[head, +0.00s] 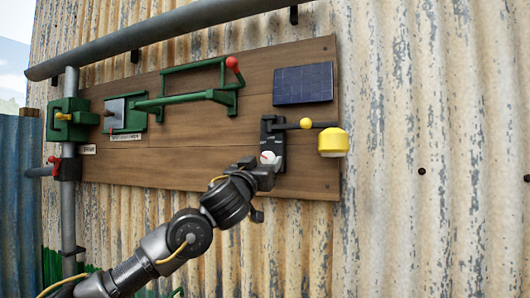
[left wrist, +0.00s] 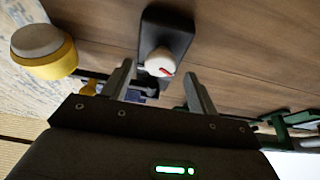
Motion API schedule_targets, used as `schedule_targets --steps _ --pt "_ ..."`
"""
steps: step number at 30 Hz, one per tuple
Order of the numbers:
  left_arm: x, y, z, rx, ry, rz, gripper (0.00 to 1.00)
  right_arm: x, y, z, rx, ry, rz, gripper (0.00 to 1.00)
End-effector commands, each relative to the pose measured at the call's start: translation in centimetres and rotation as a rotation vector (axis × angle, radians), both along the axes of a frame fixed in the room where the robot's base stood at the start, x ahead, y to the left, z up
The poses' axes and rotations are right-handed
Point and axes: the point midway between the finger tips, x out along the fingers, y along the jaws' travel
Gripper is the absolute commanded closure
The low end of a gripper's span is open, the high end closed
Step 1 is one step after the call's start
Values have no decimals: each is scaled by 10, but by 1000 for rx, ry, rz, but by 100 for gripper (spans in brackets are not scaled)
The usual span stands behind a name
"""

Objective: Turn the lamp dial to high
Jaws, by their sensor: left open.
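The lamp dial (head: 267,157) is a small white knob with a red mark on a dark mounting plate (head: 277,150), low on the right of the wooden board. The yellow lamp (head: 332,143) sits just right of it on a dark arm with a yellow ball joint (head: 305,123). My left gripper (head: 265,168) is close in front of the dial. In the left wrist view the dial (left wrist: 163,64) shows just beyond and between the two spread fingers (left wrist: 158,88), which appear not to touch it. The gripper is open. My right gripper is not in view.
The wooden board (head: 190,150) hangs on a corrugated wall (head: 430,150). A grey pipe (head: 160,32) runs above. The space right of the lamp is clear.

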Motion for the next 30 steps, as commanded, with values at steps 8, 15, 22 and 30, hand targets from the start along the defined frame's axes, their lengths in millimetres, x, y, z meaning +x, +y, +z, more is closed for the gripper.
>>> schedule_targets --steps 8,15,22,30 --pt "15 -6 7 0 0 0 41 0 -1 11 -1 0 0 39" --pt "15 -6 6 0 0 0 42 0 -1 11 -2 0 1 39" --pt "15 -7 6 0 0 0 72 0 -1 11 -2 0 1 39" --pt "15 -6 6 8 -3 -1 85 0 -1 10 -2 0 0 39"
